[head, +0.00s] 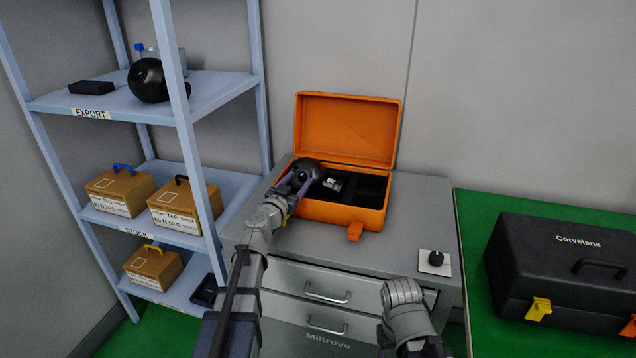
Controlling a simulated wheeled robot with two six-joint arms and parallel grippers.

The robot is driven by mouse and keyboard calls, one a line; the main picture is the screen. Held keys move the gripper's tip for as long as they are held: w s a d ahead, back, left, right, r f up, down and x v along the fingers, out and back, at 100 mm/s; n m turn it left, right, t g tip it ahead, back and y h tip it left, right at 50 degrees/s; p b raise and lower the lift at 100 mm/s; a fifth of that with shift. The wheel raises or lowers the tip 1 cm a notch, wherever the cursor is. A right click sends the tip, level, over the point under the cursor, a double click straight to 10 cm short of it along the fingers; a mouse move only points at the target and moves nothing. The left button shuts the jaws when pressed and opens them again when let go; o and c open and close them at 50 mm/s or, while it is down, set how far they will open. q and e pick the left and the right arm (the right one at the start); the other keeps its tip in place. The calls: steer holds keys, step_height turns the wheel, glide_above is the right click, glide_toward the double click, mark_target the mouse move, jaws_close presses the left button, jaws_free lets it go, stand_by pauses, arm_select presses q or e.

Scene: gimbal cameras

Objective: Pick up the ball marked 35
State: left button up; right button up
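A black ball-shaped camera (309,168) sits at the left end of the open orange case (343,212). No number on it is readable. My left gripper (296,183) reaches into the case from the front, with its fingertips at the ball. The fingers partly cover the ball, and I cannot tell whether they are closed on it. Another black ball-shaped camera (148,82) is on the top shelf at the left, also without a readable mark. My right arm shows at the lower middle, but its gripper fingers are not visible.
The orange case stands on a grey drawer cabinet (425,207), its lid raised at the back. A small dial box (435,262) lies on the cabinet's right. A blue shelf rack (262,60) with cardboard boxes stands left. A black toolbox (540,250) sits on a green surface at right.

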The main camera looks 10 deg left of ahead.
arm_select(q)
jaws_close()
steer(key=shift+r, duration=0.15)
stand_by(0.5)
